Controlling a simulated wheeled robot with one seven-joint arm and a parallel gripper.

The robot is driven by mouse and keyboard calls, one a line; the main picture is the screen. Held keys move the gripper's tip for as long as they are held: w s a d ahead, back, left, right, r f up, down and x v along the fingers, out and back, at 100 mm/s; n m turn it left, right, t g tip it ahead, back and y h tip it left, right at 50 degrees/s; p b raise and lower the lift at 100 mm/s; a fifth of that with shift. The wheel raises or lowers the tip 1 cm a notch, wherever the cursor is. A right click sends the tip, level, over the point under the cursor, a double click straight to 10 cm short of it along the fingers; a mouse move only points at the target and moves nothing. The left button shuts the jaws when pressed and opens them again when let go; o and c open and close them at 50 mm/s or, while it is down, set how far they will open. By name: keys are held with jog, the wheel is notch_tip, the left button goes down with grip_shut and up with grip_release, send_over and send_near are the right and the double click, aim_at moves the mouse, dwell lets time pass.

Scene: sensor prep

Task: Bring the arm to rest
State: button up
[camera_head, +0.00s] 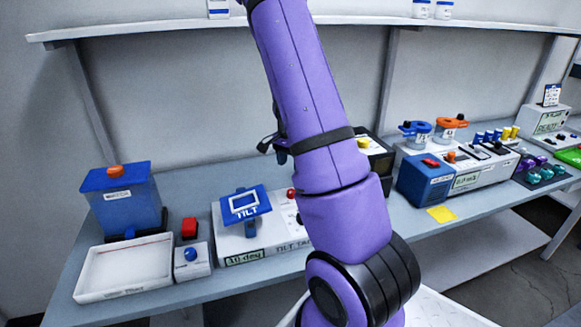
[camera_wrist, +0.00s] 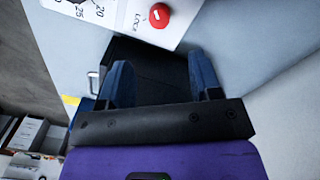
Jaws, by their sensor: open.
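My purple arm (camera_head: 330,150) rises across the middle of the head view, from the bottom centre to the top edge, in front of the bench. My gripper is hidden in that view. In the wrist view my gripper (camera_wrist: 162,85) shows two dark blue fingers standing apart, so it is open. A black surface shows between and beyond the fingers; I cannot tell whether they touch it. Beyond it is a white panel with a red button (camera_wrist: 159,15) and a dial scale.
The grey bench (camera_head: 190,290) carries a white tray (camera_head: 125,268), a blue bin (camera_head: 123,200), a tilt device (camera_head: 245,225), a blue box (camera_head: 424,180) and several instruments at right. A yellow note (camera_head: 441,214) lies near the front edge. A shelf (camera_head: 160,28) spans above.

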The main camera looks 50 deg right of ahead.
dwell(0.5)
jog(key=s+a+r+n+t+y, duration=0.1)
jog(key=s+a+r+n+t, duration=0.2)
jog(key=a+r+n, duration=1.1)
jog(key=s+a+r+n+t+h, duration=0.1)
jog(key=s+a+r+n+t, duration=0.1)
jog(key=s+a+r, duration=1.1)
jog(key=s+a+n, duration=0.1)
jog(key=s+a, duration=0.2)
jog(key=a, duration=0.1)
jog(key=shift+r+n+t, duration=0.2)
jog(key=shift+n+t, duration=0.1)
jog(key=shift+n, duration=0.1)
jog(key=shift+o, duration=0.4)
